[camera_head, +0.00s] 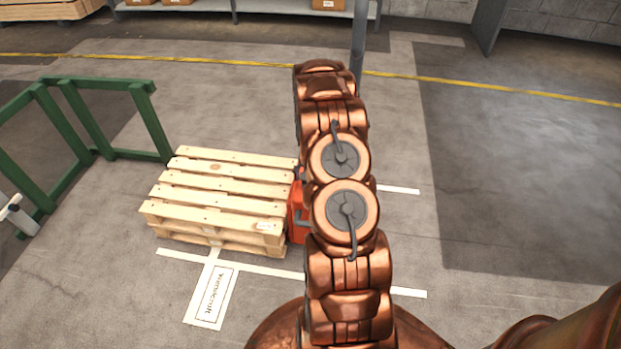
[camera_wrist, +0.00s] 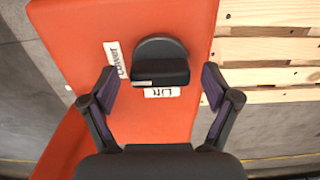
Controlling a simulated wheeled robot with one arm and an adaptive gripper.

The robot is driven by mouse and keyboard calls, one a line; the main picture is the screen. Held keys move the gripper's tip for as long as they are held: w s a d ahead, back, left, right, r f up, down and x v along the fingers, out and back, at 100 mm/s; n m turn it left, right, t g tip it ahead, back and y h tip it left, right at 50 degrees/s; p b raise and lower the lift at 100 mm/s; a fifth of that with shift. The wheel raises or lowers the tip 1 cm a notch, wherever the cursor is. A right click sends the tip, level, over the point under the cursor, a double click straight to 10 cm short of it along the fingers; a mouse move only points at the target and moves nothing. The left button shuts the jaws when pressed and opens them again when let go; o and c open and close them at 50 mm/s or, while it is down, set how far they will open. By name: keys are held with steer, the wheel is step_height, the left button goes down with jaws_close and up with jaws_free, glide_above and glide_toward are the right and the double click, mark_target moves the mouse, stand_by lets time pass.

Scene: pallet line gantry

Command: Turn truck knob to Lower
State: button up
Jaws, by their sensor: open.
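The truck's orange body (camera_wrist: 160,20) fills the middle of the wrist view. A dark round knob (camera_wrist: 160,62) with a thick grip bar sits on it. A white label reading "Lower" (camera_wrist: 115,60) is left of the knob, and a label reading "Lift" (camera_wrist: 162,92) is below it. The grip bar lies roughly level across the picture. My gripper (camera_wrist: 160,88) is open, with one finger on each side of the knob and visible gaps between. In the head view, the orange truck (camera_head: 298,215) is mostly hidden behind my arm.
A wooden pallet (camera_head: 220,195) is beside the truck and also shows at the right of the wrist view (camera_wrist: 265,50). A green barrier (camera_head: 100,88) stands at left. A grey post (camera_head: 358,40) rises behind my arm. The floor at right is clear.

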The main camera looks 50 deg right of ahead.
steer(key=shift+r, duration=0.1)
step_height(320, 180, up, 12)
stand_by(0.5)
stand_by(0.5)
steer(key=s+a+r+n, duration=0.25)
steer(key=a+r, duration=0.25)
steer(key=a, duration=0.3)
steer(key=s+a+r+n+g, duration=0.1)
steer(key=s+a+r, duration=0.2)
steer(key=a+r, duration=0.35)
steer(key=s+a+r+n, duration=0.2)
steer(key=s+a+r, duration=0.15)
steer(key=a, duration=0.65)
steer(key=s+a+r+n+g, duration=0.1)
steer(key=s+a+r+n, duration=0.2)
steer(key=s+a, duration=0.55)
steer(key=s+a+r+n+g, duration=0.1)
steer(key=s+a+r+n, duration=0.3)
steer(key=s, duration=0.8)
step_height(320, 180, up, 25)
steer(key=m+t+p, duration=0.1)
steer(key=p, duration=2.3)
steer(key=shift+s+a+p, duration=0.25)
steer(key=shift+s+p, duration=0.05)
steer(key=shift+p, duration=0.1)
